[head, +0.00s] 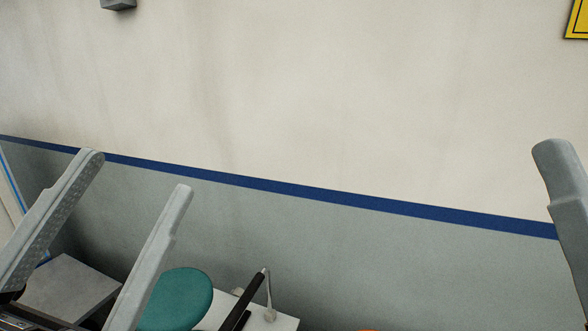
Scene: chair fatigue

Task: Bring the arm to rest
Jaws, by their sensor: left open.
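My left gripper (138,172) reaches up from the lower left in the head view. One grey finger of my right gripper (562,175) shows at the right edge. Its other finger is out of the picture, so I cannot tell whether it is open or shut. A teal rounded chair part (178,297) shows at the bottom, just right of the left gripper and partly hidden by its finger.
A grey flat-topped box (68,285) is behind the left fingers. A white surface (285,322) with a dark bar (254,290) and a small grey fixture (269,312) is at the bottom middle. The wall (330,90) has a blue stripe. A yellow sign (577,18) hangs upper right.

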